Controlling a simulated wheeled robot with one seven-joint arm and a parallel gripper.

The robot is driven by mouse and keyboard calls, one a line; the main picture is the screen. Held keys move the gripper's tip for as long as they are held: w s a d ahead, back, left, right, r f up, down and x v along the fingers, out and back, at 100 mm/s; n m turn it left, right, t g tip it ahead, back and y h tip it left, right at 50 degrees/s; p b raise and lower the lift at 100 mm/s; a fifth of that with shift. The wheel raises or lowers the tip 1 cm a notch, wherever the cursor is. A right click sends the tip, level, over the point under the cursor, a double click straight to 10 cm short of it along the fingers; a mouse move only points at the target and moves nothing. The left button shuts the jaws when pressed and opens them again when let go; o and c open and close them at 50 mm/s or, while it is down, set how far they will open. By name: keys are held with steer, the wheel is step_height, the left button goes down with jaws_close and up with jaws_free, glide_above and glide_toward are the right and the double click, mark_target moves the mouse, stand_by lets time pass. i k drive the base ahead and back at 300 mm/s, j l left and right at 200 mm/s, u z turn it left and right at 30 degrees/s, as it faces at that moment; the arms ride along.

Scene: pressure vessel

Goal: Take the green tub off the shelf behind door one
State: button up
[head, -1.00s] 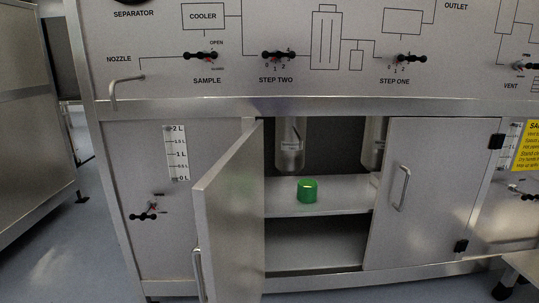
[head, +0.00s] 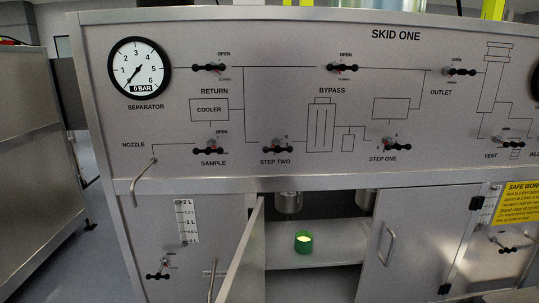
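The green tub (head: 303,242) stands upright on the shelf (head: 284,259) inside the cabinet, near the middle of the opening. Its top looks pale and bright. The left cabinet door (head: 240,262) is swung open toward me, and the tub is visible to the right of it. The right cabinet door (head: 387,250) looks shut, with a metal handle (head: 387,247). I cannot read a door number on either. My gripper is not in view.
The panel marked SKID ONE (head: 396,34) rises above the cabinet. A nozzle (head: 144,184) juts out at left, and several black valve handles stick out from the panel. The open door stands out into the space in front. Bare floor (head: 100,262) shows at lower left.

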mark_target(303, 244)
steer(key=i+j+u, duration=0.1)
steer(key=i+j, duration=0.8)
steer(key=j, duration=0.15)
